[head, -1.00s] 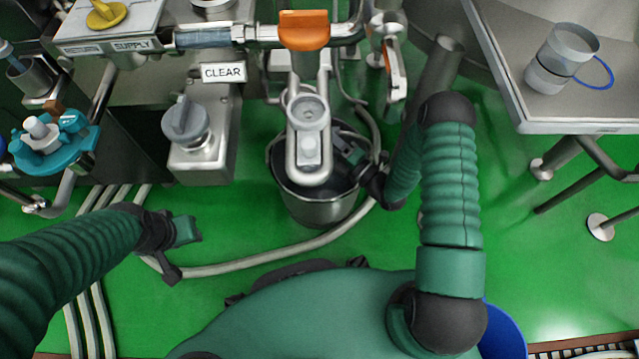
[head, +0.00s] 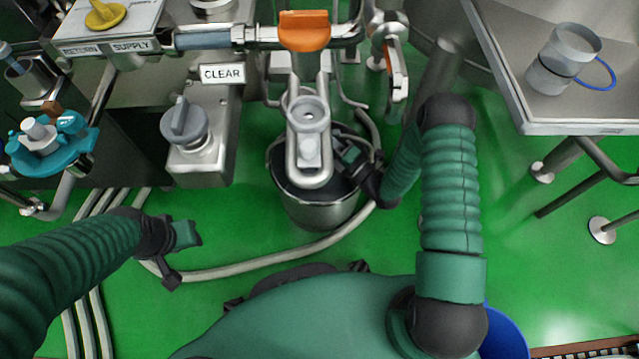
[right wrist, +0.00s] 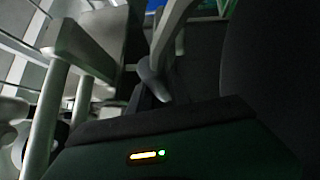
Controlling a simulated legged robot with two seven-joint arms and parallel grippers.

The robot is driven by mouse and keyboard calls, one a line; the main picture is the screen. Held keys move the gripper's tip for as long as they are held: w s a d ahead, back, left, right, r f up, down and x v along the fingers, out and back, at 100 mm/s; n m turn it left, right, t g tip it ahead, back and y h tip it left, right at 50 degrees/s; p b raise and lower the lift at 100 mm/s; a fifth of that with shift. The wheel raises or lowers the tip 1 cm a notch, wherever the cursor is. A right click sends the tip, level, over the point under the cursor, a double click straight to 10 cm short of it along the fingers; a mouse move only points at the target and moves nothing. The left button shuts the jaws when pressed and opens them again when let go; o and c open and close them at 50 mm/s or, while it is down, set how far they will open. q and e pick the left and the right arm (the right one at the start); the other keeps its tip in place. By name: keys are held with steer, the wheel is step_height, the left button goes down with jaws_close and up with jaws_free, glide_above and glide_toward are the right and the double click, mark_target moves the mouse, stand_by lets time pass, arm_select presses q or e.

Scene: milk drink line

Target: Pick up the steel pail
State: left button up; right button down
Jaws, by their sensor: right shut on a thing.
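The steel pail (head: 315,215) stands upright in the middle of the head view, under the steel pipe and valve with the orange handle. The pipe hides part of its mouth and inside. My right gripper (head: 351,154) reaches over the pail's right side, with its fingers at the inside of the rim. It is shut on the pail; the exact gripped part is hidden. The right wrist view is dark, and the pail cannot be made out clearly there. My left gripper (head: 187,234) is over the floor left of the pail, apart from it; its finger gap is unclear.
The orange-handled valve (head: 304,31) and its pipe hang close above the pail. A pale hose (head: 270,258) curves around the pail's front. A grey knob box (head: 200,150) stands to the left.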

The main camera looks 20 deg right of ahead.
steer(key=shift+f, duration=0.2)
stand_by(0.7)
steer(key=shift+r, duration=0.2)
steer(key=shift+r, duration=0.1)
steer(key=shift+w+r+p, duration=0.1)
steer(key=shift+r+p, duration=1.45)
steer(key=shift+r, duration=0.25)
steer(key=s+a+p, duration=0.2)
steer(key=s+p, duration=0.1)
steer(key=s, duration=0.4)
steer(key=s+a+r+p, duration=0.1)
steer(key=s+a+p, duration=0.1)
steer(key=s, duration=0.6)
steer(key=shift+s+a+p, duration=0.25)
steer(key=shift+p, duration=0.4)
steer(key=shift+r, duration=0.1)
